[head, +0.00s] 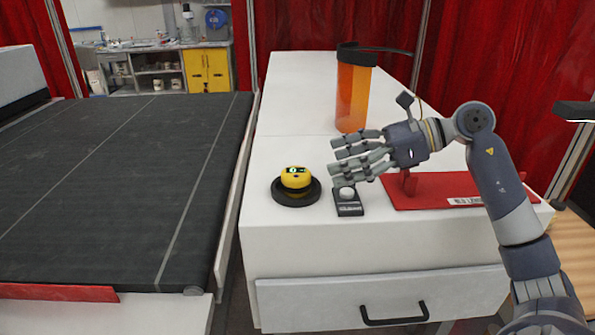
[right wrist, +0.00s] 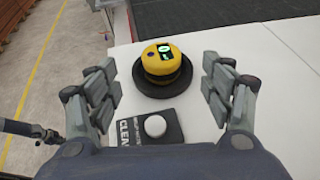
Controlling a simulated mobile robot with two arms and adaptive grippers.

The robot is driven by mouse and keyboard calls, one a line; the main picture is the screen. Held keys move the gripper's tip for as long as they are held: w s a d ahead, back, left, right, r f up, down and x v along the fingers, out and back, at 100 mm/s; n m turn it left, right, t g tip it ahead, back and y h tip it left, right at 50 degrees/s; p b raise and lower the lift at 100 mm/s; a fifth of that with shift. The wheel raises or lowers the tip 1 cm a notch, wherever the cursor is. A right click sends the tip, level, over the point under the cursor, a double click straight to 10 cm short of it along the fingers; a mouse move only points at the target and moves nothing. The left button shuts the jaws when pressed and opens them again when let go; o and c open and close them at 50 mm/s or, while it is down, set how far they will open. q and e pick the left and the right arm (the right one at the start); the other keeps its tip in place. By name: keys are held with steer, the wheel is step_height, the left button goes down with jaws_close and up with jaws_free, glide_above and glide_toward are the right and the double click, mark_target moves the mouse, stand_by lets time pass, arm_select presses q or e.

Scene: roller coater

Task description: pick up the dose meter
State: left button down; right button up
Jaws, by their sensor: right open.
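The dose meter looks to be the small round yellow device (head: 295,178) with a lit green display, standing on a black round base (head: 297,193) on the white cabinet top. In the right wrist view the yellow device (right wrist: 161,59) sits ahead, between and beyond my fingers. My right gripper (head: 352,156) is open and empty, to the right of the device and apart from it. In the right wrist view its two finger sets (right wrist: 161,88) are spread wide. My left gripper is not in view.
A small black block with a white button (head: 347,199) lies beside the base, near my right fingers. A red mat (head: 440,195) lies under my right arm. An orange container with a black lid (head: 353,95) stands behind. A dark conveyor belt (head: 100,180) is at left.

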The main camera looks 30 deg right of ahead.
mark_target(301, 172)
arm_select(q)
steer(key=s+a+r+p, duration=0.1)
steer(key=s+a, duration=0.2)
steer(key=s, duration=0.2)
arm_select(e)
steer(key=x, duration=0.3)
steer(key=shift+w+a+r, duration=0.1)
steer(key=shift+w+f, duration=0.15)
steer(key=shift+f, duration=0.05)
steer(key=p+x, duration=0.2)
steer(key=shift+p, duration=0.35)
steer(key=shift+p+x, duration=0.6)
steer(key=shift+x, duration=0.45)
steer(key=shift+w+a+f, duration=0.15)
steer(key=shift+a+f, duration=0.05)
steer(key=shift+w+a+f, duration=0.1)
steer(key=c, duration=1.2)
steer(key=shift+c, duration=0.5)
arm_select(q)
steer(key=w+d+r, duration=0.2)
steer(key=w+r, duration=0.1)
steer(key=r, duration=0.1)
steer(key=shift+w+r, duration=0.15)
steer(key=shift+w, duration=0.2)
